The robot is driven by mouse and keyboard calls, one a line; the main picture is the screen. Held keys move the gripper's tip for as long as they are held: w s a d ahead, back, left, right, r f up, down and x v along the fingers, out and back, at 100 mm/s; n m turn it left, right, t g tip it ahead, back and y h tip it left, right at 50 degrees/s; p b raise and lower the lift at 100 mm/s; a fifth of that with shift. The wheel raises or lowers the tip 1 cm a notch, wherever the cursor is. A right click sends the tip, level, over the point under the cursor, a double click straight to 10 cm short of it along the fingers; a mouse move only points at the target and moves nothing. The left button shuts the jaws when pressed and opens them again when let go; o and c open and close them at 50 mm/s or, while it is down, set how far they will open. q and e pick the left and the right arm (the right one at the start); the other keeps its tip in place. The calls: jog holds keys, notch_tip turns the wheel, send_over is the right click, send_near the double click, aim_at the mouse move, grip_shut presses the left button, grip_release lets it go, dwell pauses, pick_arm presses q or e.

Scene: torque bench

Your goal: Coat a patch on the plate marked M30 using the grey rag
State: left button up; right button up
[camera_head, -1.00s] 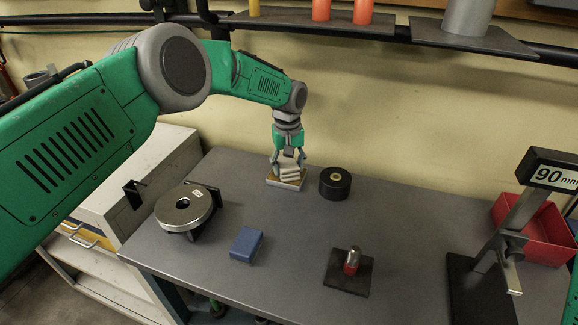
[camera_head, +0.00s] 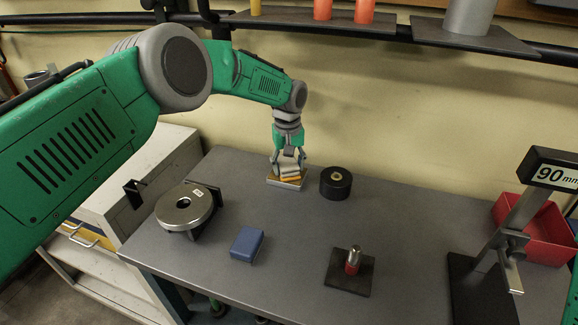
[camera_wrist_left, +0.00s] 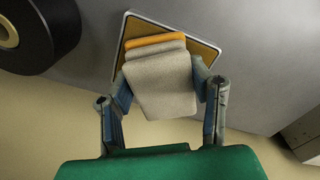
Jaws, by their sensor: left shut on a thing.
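My left gripper (camera_head: 288,160) is shut on the grey rag (camera_wrist_left: 160,82) at the back of the bench. The rag is a folded light grey pad, and its far end shows an orange band (camera_wrist_left: 154,40). It is over a shallow square tray (camera_head: 284,184) with a light rim and brownish-yellow inside, also in the left wrist view (camera_wrist_left: 205,50). I cannot tell whether rag and tray touch. A steel ring-shaped plate (camera_head: 184,208) with a small white label lies on a dark stand at the left; I cannot read the label. My right gripper is not in view.
A black roll (camera_head: 335,183) stands just right of the tray. A blue block (camera_head: 247,244) lies near the front edge. A dark base with a red-and-silver pin (camera_head: 352,262) stands front right. A stand with a "90 mm" display (camera_head: 553,172) and a red bin (camera_head: 535,235) are at the right.

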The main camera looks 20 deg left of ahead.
aim_at(288, 163)
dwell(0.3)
pick_arm(q)
jog(key=shift+r+p, duration=2.1)
jog(key=shift+r, duration=1.4)
